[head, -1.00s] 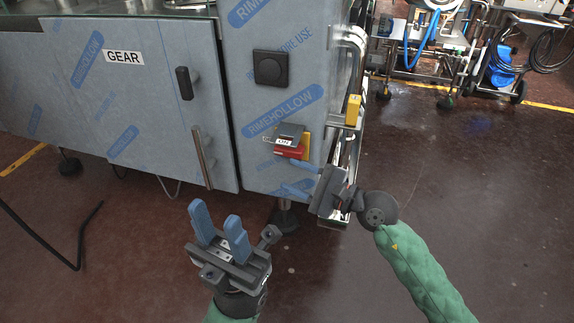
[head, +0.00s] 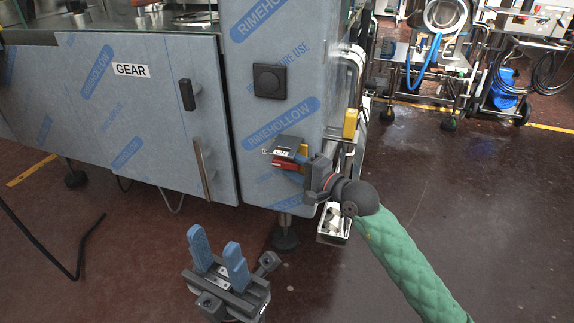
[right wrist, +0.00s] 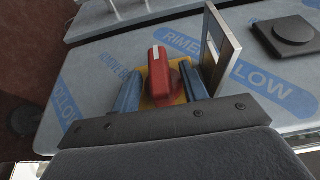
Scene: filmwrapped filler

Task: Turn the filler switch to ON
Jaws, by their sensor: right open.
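The filler switch (head: 284,163) is a red knob on a yellow plate, low on the right cabinet face, with a grey flap labelled ON just above it in the head view. In the right wrist view the red knob (right wrist: 159,75) stands between the two blue fingers of my right gripper (right wrist: 161,85), one on each side, with gaps visible. In the head view my right gripper (head: 300,168) is at the switch, its fingers mostly hidden. My left gripper (head: 217,248) is open and empty, low in front of the cabinet, blue fingers apart and pointing up.
The wrapped cabinet has a black square knob (head: 269,81) above the switch and a GEAR door with a bar handle (head: 201,168). The raised flap (right wrist: 220,50) stands close beside my right fingers. A yellow block (head: 350,123) is at the cabinet's right edge. Open floor lies in front.

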